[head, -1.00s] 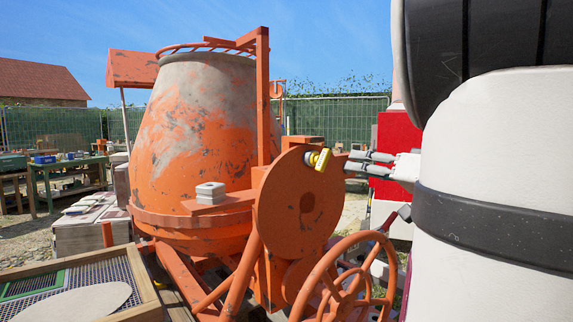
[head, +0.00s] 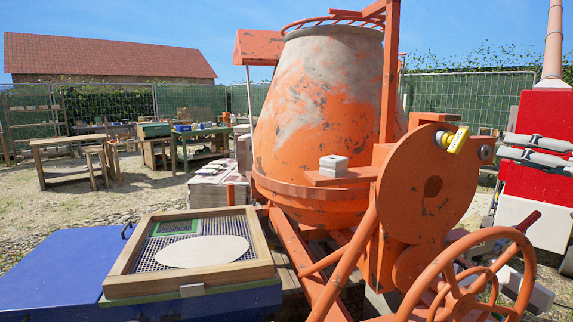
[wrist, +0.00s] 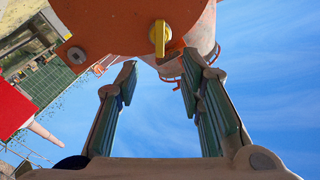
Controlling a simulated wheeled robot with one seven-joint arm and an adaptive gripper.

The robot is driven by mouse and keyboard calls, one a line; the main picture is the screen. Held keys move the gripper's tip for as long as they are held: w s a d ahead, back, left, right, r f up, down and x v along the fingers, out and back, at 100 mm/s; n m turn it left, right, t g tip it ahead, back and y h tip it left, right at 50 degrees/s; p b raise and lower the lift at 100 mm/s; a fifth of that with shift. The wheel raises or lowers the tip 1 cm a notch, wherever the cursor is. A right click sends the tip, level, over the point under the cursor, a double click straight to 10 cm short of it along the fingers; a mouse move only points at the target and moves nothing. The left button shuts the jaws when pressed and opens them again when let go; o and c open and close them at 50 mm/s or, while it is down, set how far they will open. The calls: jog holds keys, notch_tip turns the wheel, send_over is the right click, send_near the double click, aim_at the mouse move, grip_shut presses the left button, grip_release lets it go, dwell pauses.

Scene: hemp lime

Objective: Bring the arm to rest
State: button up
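My gripper (head: 503,146) shows at the right edge of the head view, its grey fingers pointing left at the orange mixer's round cover (head: 425,185). In the wrist view my gripper (wrist: 160,68) has its fingers spread wide with nothing between them. A yellow switch (head: 455,140) on the cover lies left of the fingertips, with a visible gap. The switch also shows in the wrist view (wrist: 160,36), beyond and between the fingertips. Most of my arm is outside the head view.
The mixer drum (head: 315,110) stands behind the cover, and an orange handwheel (head: 470,285) is below my gripper. A red and white structure (head: 540,165) stands behind my gripper. A wood-framed sieve (head: 120,287) lies at front left. Open gravel (head: 80,215) and work tables are farther left.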

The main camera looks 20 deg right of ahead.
jog(key=w+a+f+n+g+y+p, duration=0.1)
jog(key=w+a+f+g+y, duration=0.15)
jog(key=a, duration=0.55)
jog(key=w+a+f+n+g+y, duration=0.1)
jog(key=w+a+f+g+y, duration=0.15)
jog(key=a, duration=0.45)
jog(key=w+a+f+n+g+y+p, duration=0.1)
jog(key=a+y, duration=0.2)
jog(key=a, duration=0.5)
jog(key=s+a+f+n+g+p, duration=0.1)
jog(key=s+a+f+g, duration=0.2)
jog(key=a, duration=0.3)
jog(key=s+a+f+n+g+p, duration=0.1)
jog(key=s+a+f+g, duration=0.15)
jog(key=a, duration=0.25)
jog(key=s+a+f+n+g+h+p, duration=0.1)
jog(key=s+a+f+n+g+h, duration=0.1)
jog(key=s+h, duration=0.3)
jog(key=shift+s+a+f+n+h+p, duration=0.3)
jog(key=shift+s+f, duration=0.35)
jog(key=shift+s, duration=0.65)
